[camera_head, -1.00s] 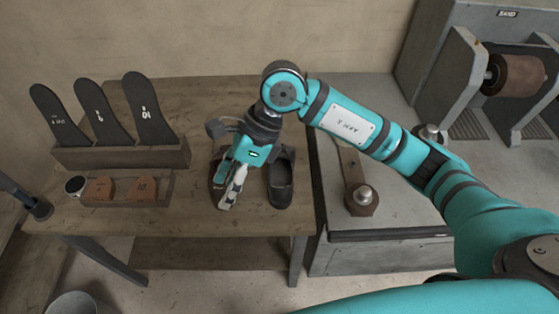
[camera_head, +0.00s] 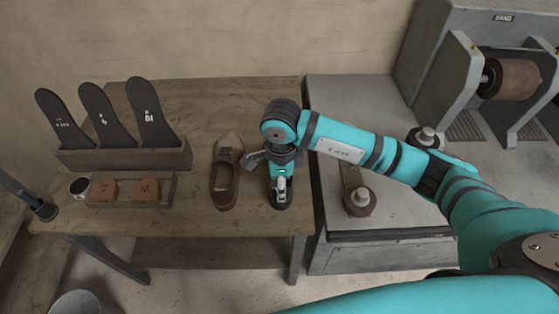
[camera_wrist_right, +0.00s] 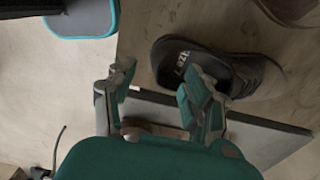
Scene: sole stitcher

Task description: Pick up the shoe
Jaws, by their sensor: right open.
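A dark shoe (camera_head: 280,203) sits on the wooden table near its right end, partly hidden under my right gripper (camera_head: 279,187). In the right wrist view the dark shoe (camera_wrist_right: 244,72) shows its opening, with size lettering on the insole. My right gripper (camera_wrist_right: 158,88) is open there; one finger overlaps the shoe's near side in the picture, and I cannot tell if it touches. The other finger appears off the shoe, with nothing held. A brown shoe (camera_head: 226,182) stands left of the dark one; part of it shows in the right wrist view (camera_wrist_right: 291,9). My left gripper is not in view.
The wooden table (camera_head: 200,105) holds a rack (camera_head: 125,155) with three black sole shapes, and a low tray (camera_head: 128,176) with brown pieces. A sanding machine (camera_head: 515,75) stands behind.

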